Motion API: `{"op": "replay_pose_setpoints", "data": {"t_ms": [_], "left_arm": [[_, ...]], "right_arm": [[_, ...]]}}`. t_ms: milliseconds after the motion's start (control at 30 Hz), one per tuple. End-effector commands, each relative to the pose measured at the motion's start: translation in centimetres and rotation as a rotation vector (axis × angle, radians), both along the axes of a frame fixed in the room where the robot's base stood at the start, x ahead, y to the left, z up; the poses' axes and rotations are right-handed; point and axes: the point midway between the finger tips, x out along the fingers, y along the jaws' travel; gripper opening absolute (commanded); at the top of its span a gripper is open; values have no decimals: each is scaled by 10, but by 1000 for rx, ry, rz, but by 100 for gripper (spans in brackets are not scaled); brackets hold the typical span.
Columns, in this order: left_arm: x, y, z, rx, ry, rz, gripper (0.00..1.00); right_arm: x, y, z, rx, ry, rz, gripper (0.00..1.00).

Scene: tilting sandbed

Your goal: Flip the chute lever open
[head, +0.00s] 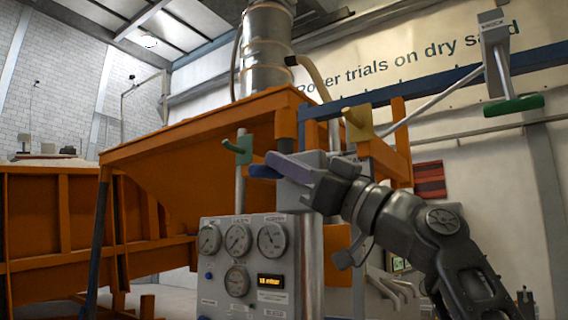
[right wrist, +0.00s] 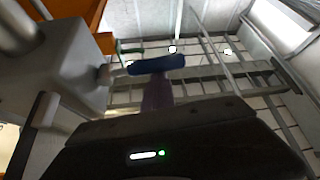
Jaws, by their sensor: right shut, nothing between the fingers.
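A lever with a blue handle (head: 264,171) sticks out to the left from a grey box (head: 314,157) above the gauge panel. No label shows which handle is the chute lever. My right gripper (head: 282,163) is shut and empty, with its purple fingers right beside the blue handle and partly in front of the box. In the right wrist view the blue handle (right wrist: 156,64) lies crosswise just beyond the purple fingertips (right wrist: 157,92). I cannot tell whether they touch. The grey box (right wrist: 65,75) fills the left there. My left gripper is not in view.
A green handle (head: 238,150) on a post stands left of the blue one. A yellow handle (head: 357,122) is above my right arm. A green pull bar (head: 514,105) hangs at upper right. The gauge panel (head: 255,262) is below, the orange hopper (head: 200,140) behind.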

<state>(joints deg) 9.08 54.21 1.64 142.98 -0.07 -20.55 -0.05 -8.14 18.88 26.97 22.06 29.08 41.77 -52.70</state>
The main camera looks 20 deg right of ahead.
Motion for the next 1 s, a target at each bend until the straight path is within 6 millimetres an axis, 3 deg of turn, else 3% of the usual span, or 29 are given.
{"op": "replay_pose_setpoints", "data": {"t_ms": [1000], "left_arm": [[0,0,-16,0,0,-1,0]], "right_arm": [[4,-1,-23,-38,-24,-2,0]]}}
